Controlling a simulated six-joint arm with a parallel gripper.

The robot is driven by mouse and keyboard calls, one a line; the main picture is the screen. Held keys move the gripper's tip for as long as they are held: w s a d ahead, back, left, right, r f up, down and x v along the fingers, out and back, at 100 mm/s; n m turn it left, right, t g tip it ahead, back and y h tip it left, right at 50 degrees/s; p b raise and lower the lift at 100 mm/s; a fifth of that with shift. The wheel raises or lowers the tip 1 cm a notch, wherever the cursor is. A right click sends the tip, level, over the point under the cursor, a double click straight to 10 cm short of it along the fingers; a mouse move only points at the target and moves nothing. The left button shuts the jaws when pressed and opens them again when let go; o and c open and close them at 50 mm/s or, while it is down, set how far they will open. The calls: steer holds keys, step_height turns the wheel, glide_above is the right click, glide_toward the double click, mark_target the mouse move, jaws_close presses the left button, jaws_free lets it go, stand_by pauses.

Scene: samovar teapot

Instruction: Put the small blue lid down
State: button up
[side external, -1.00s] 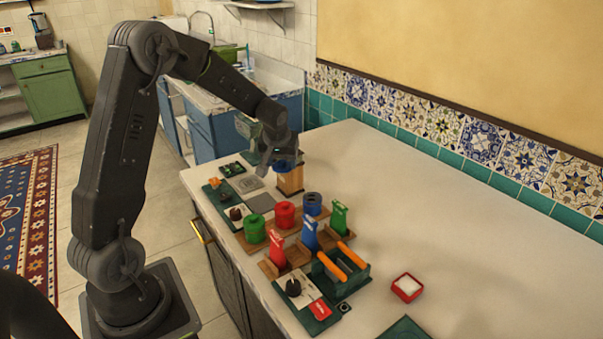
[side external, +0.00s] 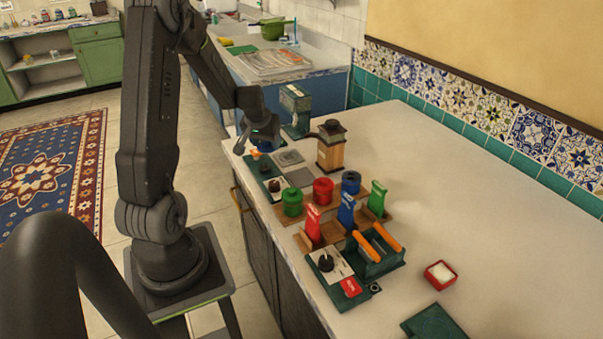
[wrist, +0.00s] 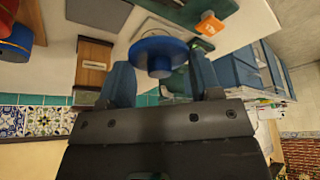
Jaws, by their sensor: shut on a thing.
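The small blue lid is a round disc with a knob. In the wrist view the blue lid (wrist: 160,45) sits between my fingertips. In the side external view my gripper (side external: 259,140) is shut on it, and the lid (side external: 265,146) shows only partly beneath the fingers. My gripper hangs above the far left end of the counter, left of a wooden canister (side external: 331,153) with a dark top. I cannot tell how far the lid is from the surface below.
A dark green box (side external: 295,108) stands behind the gripper. Grey square plates (side external: 290,158) lie near it. Green (side external: 292,202), red (side external: 323,190) and blue (side external: 350,183) cylinders stand nearer. A green rack with orange handles (side external: 375,250) is in front. The counter's right side is mostly clear.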

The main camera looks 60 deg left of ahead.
glide_above(303, 175)
steer(key=s+d, duration=0.1)
step_height(303, 175, down, 6)
steer(key=shift+s+f, duration=0.1)
steer(key=shift+s, duration=0.05)
steer(key=shift+f, duration=1.9)
steer(key=o, duration=0.9)
steer(key=shift+f, duration=0.1)
